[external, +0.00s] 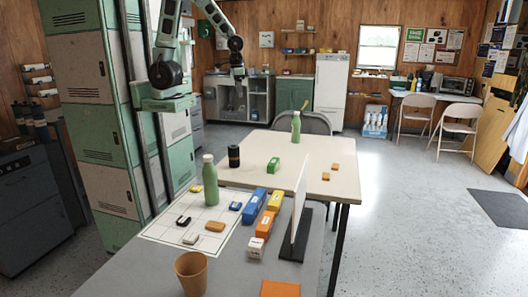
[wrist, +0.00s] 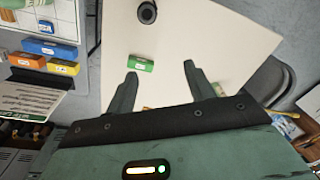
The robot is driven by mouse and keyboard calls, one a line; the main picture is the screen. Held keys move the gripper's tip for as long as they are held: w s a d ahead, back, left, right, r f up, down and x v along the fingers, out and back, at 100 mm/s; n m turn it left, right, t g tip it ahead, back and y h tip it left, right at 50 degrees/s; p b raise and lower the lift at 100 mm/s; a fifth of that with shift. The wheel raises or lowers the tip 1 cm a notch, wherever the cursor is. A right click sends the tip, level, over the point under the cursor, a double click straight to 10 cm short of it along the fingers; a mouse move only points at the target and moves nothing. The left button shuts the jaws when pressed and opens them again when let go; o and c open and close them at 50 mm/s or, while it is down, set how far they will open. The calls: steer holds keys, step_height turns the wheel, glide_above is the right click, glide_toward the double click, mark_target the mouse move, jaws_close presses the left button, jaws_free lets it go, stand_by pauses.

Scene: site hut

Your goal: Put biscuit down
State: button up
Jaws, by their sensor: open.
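Two small orange-tan pieces, which look like biscuits (external: 326,176), lie on the right part of the cream table (external: 240,179). My gripper (external: 239,90) is raised above the table. In the wrist view my gripper (wrist: 159,67) points down with its fingers wide apart and nothing held between them. A brownish bit (wrist: 147,108) shows at the gripper's body edge, mostly hidden, and another orange bit shows by the right finger; I cannot tell for sure whether these are the biscuits. A green box (wrist: 140,64) lies on the table beside the left fingertip.
A black can (external: 234,157) and a green bottle (external: 296,126) stand on the table. The near grey counter holds a gridded mat (external: 160,235) with small items, another green bottle (external: 210,180), coloured boxes, a brown cup (external: 191,273) and an upright white panel (external: 299,205).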

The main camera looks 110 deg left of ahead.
steer(key=s+a+r+n, duration=0.1)
steer(key=s+a+r, duration=0.1)
steer(key=s, duration=0.9)
steer(key=shift+a+n, duration=0.4)
steer(key=shift+a, duration=0.25)
